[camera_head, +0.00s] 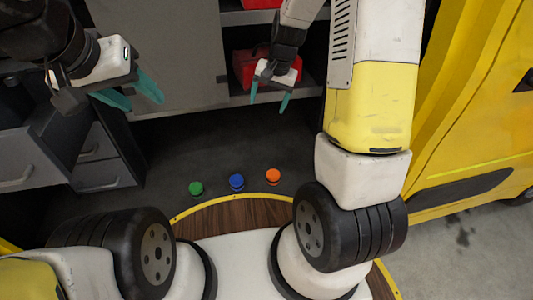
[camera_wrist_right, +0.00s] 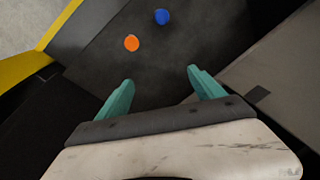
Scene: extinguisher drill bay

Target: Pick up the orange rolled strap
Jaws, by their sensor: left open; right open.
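The orange rolled strap (camera_head: 273,175) rests on the dark floor, the rightmost of three small rolls in the head view. It also shows in the right wrist view (camera_wrist_right: 131,43), beyond the fingertips and left of centre. My right gripper (camera_head: 269,99) is open and empty, raised above the floor and further back than the strap; its teal fingers also show in the right wrist view (camera_wrist_right: 158,80). My left gripper (camera_head: 142,97) is open and empty at the upper left, well away from the strap. Nothing hides the strap.
A blue roll (camera_head: 236,181) and a green roll (camera_head: 195,188) lie left of the orange one. A grey cabinet with a shelf holding a red box (camera_head: 245,66) stands behind. Grey drawers (camera_head: 100,165) stand at left, a yellow vehicle (camera_head: 470,120) at right. Floor around the rolls is clear.

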